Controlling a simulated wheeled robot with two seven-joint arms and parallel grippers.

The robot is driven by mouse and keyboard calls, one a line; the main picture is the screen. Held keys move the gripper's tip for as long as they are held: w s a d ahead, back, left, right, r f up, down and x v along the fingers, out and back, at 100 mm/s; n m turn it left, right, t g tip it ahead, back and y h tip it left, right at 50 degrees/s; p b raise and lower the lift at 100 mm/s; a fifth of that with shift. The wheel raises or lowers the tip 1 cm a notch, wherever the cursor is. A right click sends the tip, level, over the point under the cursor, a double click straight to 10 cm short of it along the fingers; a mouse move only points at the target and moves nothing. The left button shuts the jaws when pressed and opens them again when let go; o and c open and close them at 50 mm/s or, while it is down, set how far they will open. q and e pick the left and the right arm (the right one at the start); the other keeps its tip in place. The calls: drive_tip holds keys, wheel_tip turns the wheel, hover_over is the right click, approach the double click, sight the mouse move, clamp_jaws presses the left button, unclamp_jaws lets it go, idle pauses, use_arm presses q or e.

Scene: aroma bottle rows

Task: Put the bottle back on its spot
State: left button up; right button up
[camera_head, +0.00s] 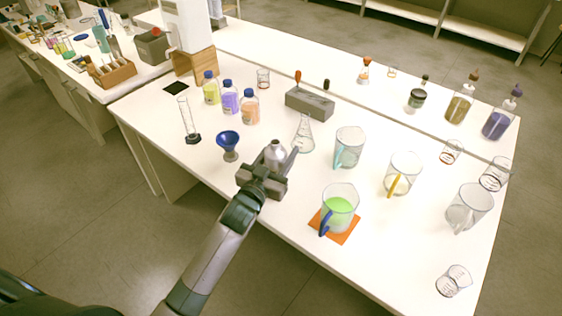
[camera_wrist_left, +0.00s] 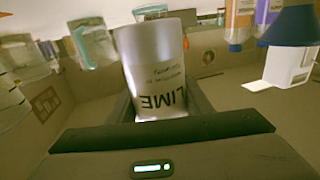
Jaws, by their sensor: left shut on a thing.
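My left gripper (camera_head: 272,168) is shut on a silver-grey bottle (camera_head: 275,153) near the front edge of the table. In the left wrist view the bottle (camera_wrist_left: 155,70) stands between the jaws, and its label reads "LIME", upside down in that picture. A black square (camera_head: 176,88) lies bare on the tabletop at the back left. Beside it stands a row of blue-capped bottles: yellow-green (camera_head: 211,92), purple (camera_head: 230,101) and orange (camera_head: 250,111). I cannot tell from the frames which place is the bottle's spot. My right gripper is not in view.
A blue funnel (camera_head: 228,141) and a glass cylinder (camera_head: 187,122) stand left of the gripper. A conical flask (camera_head: 303,138) is just behind it. A green-filled jug (camera_head: 340,209) on an orange mat (camera_head: 348,236) stands to the right. A grey block (camera_head: 310,103) lies behind.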

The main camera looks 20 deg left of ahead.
use_arm(q)
drive_tip(key=shift+f, duration=0.1)
drive_tip(key=shift+f, duration=1.8)
drive_tip(key=shift+f, duration=0.15)
drive_tip(key=o, duration=1.3)
